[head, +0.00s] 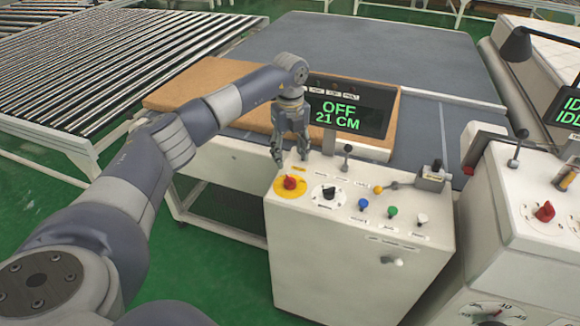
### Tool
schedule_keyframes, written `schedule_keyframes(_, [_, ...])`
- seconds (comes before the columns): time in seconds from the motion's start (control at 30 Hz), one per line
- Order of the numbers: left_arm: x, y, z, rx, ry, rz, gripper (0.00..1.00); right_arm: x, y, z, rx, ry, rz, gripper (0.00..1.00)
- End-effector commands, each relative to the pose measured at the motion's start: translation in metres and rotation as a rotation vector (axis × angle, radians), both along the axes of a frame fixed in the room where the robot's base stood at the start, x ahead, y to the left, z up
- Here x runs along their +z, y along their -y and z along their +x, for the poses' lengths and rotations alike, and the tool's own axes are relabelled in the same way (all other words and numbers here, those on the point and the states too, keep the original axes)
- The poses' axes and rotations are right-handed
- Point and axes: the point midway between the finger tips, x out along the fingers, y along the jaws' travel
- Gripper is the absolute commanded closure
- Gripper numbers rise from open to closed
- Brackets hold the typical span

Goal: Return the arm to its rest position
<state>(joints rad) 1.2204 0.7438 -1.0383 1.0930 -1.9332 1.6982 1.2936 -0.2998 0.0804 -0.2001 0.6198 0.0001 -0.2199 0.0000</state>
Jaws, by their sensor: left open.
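My left arm comes in from the lower left and reaches over the white control console (340,270). My left gripper (290,163) points down, open and empty, just above the yellow-ringed red button (290,182) at the panel's left end. Whether a fingertip touches the panel I cannot tell. The console's display (345,115) reads "OFF" and "21 CM" in green. My right gripper is not in view.
The panel also carries a black knob (329,192), a lever (346,152) and blue, green and white buttons. A second console (530,225) stands at right. A roller conveyor (110,65) is at upper left. Green floor (200,280) lies open at lower left.

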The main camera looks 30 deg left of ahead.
Motion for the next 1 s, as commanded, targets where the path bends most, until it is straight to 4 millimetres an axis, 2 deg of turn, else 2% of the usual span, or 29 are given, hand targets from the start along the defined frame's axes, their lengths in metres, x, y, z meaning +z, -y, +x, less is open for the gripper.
schedule_keyframes(0.1, [0.015,0.0,0.0,0.001,0.001,-0.001,0.48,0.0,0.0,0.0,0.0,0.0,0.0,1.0])
schedule_keyframes(0.23, [0.021,-0.001,0.0,0.001,-0.001,0.001,0.48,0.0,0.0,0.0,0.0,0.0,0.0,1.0])
schedule_keyframes(0.8, [0.021,0.002,0.0,-0.005,0.001,-0.004,0.48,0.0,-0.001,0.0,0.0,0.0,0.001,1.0])
schedule_keyframes(0.87, [0.016,0.011,0.002,-0.025,0.011,-0.024,0.48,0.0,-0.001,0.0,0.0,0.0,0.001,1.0])
schedule_keyframes(0.9, [0.011,0.022,0.004,-0.049,0.024,-0.05,0.48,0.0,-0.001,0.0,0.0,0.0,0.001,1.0])
schedule_keyframes(0.97, [0.001,0.046,0.009,-0.098,0.056,-0.108,0.48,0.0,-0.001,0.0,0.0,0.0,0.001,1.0])
schedule_keyframes(1.0, [-0.006,0.068,0.011,-0.14,0.084,-0.162,0.48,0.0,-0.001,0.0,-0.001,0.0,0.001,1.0])
